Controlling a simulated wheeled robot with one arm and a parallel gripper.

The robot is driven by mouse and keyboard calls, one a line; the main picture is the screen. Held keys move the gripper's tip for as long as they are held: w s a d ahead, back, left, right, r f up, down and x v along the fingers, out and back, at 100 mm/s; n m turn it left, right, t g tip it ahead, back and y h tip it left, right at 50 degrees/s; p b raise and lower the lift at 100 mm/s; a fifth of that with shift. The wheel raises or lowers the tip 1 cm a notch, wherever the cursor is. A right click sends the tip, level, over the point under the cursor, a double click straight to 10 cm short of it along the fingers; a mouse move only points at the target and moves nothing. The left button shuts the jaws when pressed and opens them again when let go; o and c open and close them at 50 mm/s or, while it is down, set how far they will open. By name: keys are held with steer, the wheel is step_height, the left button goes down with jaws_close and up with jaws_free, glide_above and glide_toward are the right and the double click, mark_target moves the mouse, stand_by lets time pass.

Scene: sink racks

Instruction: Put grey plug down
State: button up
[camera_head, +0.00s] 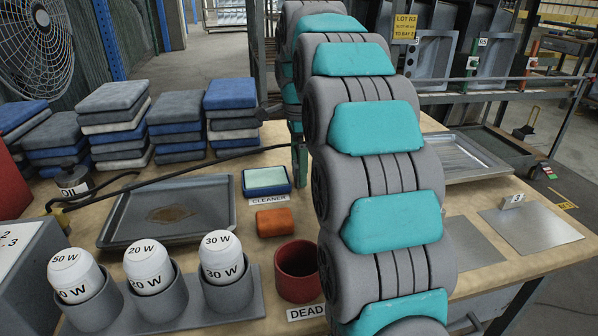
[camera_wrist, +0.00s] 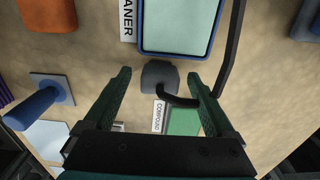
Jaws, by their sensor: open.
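A dark grey block with a curved black cord, likely the grey plug (camera_wrist: 157,76), shows in the wrist view on or just above the tan tabletop. My gripper (camera_wrist: 159,72) has its green fingers apart, one on each side of the plug, with a visible gap at least on the left. The cord curls from the plug toward the right finger. I cannot tell whether the plug touches the table. In the head view, my gripper (camera_head: 299,158) is mostly hidden by my arm, and the plug cannot be seen.
The blue cleaner tray (camera_head: 265,182) lies close to the plug, with an orange block (camera_head: 275,222) and red cup (camera_head: 297,272) nearer the front. A green piece (camera_wrist: 184,121) and a blue-handled tool (camera_wrist: 35,108) are near my fingers. Stacked pads (camera_head: 233,118) stand behind.

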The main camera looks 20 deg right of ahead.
steer(key=shift+f, duration=1.05)
jaws_close()
steer(key=shift+r, duration=0.15)
